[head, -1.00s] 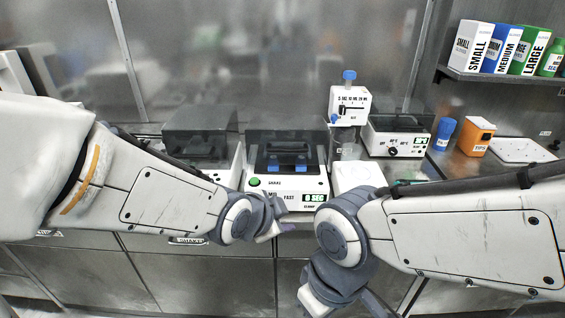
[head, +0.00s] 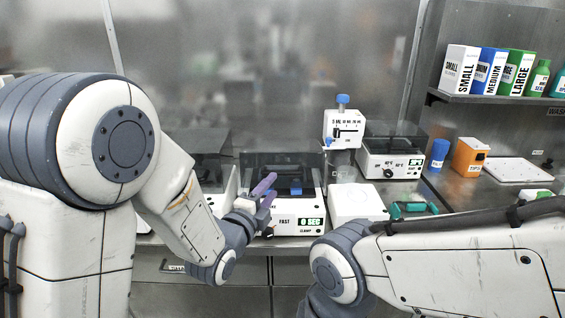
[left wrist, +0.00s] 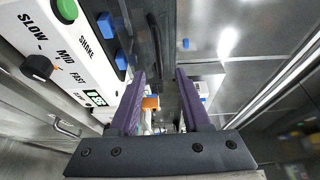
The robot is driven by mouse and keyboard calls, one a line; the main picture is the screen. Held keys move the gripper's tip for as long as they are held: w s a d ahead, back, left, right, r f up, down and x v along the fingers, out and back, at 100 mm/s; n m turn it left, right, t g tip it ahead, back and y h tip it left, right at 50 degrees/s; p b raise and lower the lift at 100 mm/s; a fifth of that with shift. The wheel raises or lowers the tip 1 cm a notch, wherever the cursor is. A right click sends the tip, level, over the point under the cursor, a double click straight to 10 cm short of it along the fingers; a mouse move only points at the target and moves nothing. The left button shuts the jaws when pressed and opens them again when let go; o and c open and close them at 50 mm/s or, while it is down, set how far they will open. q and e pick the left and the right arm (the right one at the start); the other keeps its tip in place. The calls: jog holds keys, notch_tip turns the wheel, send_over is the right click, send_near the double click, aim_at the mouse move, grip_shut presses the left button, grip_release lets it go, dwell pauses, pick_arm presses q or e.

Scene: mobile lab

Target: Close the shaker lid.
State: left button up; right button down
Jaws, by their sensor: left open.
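The shaker (head: 284,222) is a white box in the middle of the bench, with a front panel reading FAST and 0 SEC and blue clamps on its platform. Its dark see-through lid (head: 285,160) appears raised at the back, above the clamps. My left gripper (head: 269,190) is open and empty, its purple fingers over the shaker's front left part. In the left wrist view the shaker (left wrist: 90,50) fills the left side, and the open fingers (left wrist: 160,85) point along its dark lid edge. My right gripper is out of view below the head picture.
A similar dark-lidded device (head: 200,160) stands left of the shaker, partly behind my left arm. A white box (head: 357,203) and a dispenser (head: 344,128) stand on the right, with a second lidded device (head: 390,160) behind. An orange box (head: 468,157) stands farther right.

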aim_at(283, 173)
pick_arm(q)
jog(key=p+x, duration=0.2)
jog(key=x, duration=0.6)
jog(key=shift+w+f, duration=0.1)
jog(key=shift+w, duration=0.1)
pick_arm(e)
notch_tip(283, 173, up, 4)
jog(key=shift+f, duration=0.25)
pick_arm(q)
grip_shut()
dwell(0.7)
